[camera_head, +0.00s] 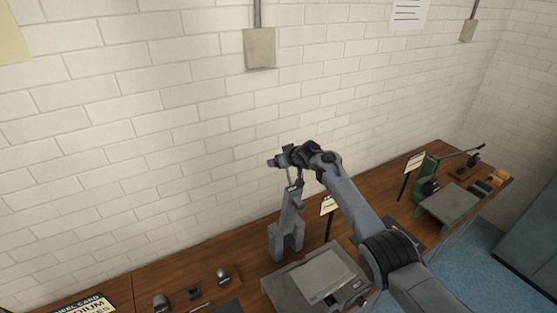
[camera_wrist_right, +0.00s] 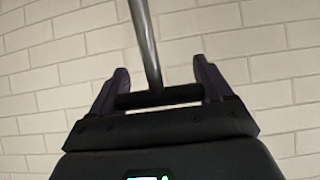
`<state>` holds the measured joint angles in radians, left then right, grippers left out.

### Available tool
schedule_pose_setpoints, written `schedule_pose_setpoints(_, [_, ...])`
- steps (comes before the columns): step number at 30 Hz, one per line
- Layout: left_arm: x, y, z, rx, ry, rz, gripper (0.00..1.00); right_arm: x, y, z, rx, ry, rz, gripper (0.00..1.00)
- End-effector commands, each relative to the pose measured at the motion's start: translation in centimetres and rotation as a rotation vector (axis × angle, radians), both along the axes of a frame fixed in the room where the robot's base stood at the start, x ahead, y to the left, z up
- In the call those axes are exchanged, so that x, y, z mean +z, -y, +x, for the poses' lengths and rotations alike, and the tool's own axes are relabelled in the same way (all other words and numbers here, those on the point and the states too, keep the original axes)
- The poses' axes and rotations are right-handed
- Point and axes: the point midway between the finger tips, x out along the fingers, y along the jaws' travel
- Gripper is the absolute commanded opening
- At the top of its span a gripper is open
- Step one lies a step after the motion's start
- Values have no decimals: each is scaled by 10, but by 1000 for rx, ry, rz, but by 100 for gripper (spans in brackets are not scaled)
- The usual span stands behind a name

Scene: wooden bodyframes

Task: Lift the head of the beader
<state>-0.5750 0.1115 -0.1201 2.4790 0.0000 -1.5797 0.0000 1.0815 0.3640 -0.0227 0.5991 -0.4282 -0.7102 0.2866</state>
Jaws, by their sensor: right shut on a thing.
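The beader is a grey upright machine (camera_head: 288,225) standing on the wooden bench near the wall. A thin lever rises from its top toward my right gripper. My right gripper (camera_head: 277,162) is above the machine at the top of this lever. In the right wrist view the dark fingers stand either side of a dark crossbar (camera_wrist_right: 185,95) joined to a grey metal rod (camera_wrist_right: 146,45). The right gripper (camera_wrist_right: 160,88) is shut on this handle. My left gripper is not in view.
A grey flat-topped block (camera_head: 322,274) is in front of the machine, with a small sign (camera_head: 328,205) behind. A green machine (camera_head: 430,185) stands farther right. Small dark pieces (camera_head: 195,292) lie at the left. The brick wall (camera_head: 130,130) is close behind the bench.

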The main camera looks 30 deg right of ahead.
Motion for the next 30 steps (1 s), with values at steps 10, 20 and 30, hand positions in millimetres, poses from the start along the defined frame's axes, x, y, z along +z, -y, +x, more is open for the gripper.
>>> schedule_pose_setpoints(10, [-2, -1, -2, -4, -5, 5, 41, -13, 1, -4, -2, -21, 1, 24])
schedule_pose_setpoints(20, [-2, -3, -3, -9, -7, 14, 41, -9, 1, -2, -2, -13, 0, 100])
schedule_pose_setpoints(30, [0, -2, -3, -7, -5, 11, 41, -3, 1, -5, -1, -8, 0, 100])
